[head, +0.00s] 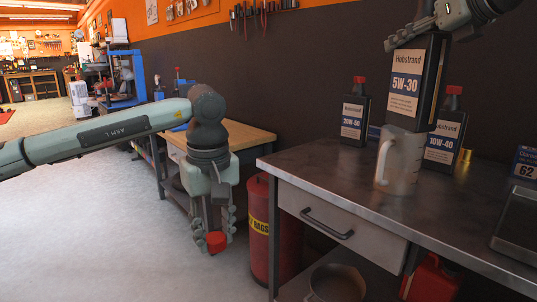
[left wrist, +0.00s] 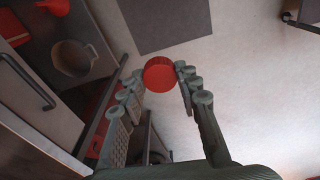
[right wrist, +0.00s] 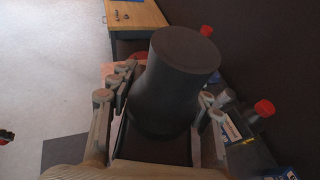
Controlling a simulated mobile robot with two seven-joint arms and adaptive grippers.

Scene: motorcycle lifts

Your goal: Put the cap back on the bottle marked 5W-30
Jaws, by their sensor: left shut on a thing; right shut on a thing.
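The red cap (head: 216,243) is held between the fingertips of my left gripper (head: 214,232), which points down in front of the bench, well left of the bottle. The cap also shows between the fingers in the left wrist view (left wrist: 160,75). The dark 5W-30 bottle (head: 408,82) is upright at the right, its lower end overlapping the jug in the picture. My right gripper (head: 425,24) is shut on its upper part. In the right wrist view the bottle's dark round top (right wrist: 186,55) shows no red cap. Whether its base is raised or resting is unclear.
A translucent jug (head: 401,165) stands on the metal bench (head: 320,168). Red-capped bottles marked 20W-50 (head: 353,120) and 10W-40 (head: 443,135) stand behind. A scale-like flat device (head: 520,225) lies at right. A red bin (head: 275,235) stands below; the bench's left part is clear.

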